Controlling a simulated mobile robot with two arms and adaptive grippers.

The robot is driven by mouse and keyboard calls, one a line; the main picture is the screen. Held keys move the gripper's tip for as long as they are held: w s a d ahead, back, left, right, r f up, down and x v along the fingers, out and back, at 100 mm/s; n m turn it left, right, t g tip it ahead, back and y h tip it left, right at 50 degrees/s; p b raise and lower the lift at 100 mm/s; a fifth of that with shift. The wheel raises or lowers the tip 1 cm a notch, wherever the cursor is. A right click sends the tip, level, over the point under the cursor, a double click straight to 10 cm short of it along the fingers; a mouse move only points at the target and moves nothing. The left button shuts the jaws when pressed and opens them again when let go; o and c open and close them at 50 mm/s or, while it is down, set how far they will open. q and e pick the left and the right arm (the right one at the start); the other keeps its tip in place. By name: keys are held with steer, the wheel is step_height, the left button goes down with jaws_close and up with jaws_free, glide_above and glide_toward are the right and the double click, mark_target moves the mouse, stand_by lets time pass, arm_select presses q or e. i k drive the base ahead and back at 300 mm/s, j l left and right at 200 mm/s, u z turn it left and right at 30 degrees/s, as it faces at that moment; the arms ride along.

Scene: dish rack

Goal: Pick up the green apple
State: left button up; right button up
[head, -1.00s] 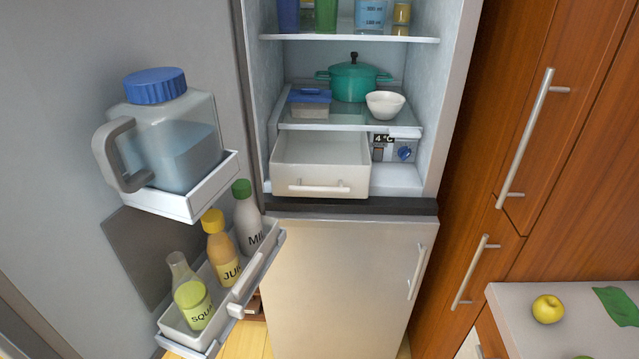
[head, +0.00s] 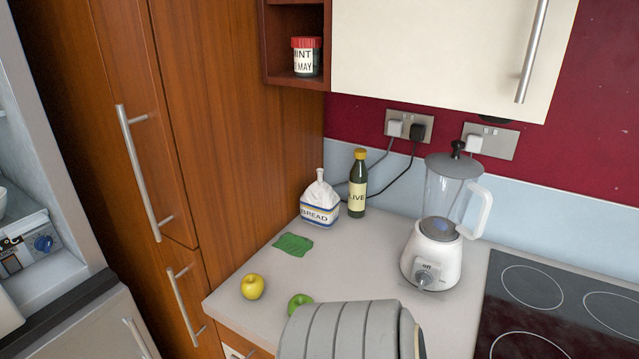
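A green apple (head: 298,304) lies on the light worktop (head: 345,262) near its front edge, low in the head view. Its lower right side is partly hidden by a large grey ribbed shape in front of it. A yellow apple (head: 252,287) lies to its left, close to the worktop's left front corner. Neither of my grippers can be made out in the head view.
A green cloth (head: 293,244), a bread bag (head: 320,203), a dark olive bottle (head: 357,184) and a blender (head: 437,230) stand or lie farther back. A black hob (head: 550,305) is at the right. A tall wooden cabinet (head: 190,130) borders the worktop on the left.

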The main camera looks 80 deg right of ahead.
mark_target(298, 300)
steer(key=z, duration=2.3)
steer(key=u, duration=0.1)
steer(key=k+l, duration=0.05)
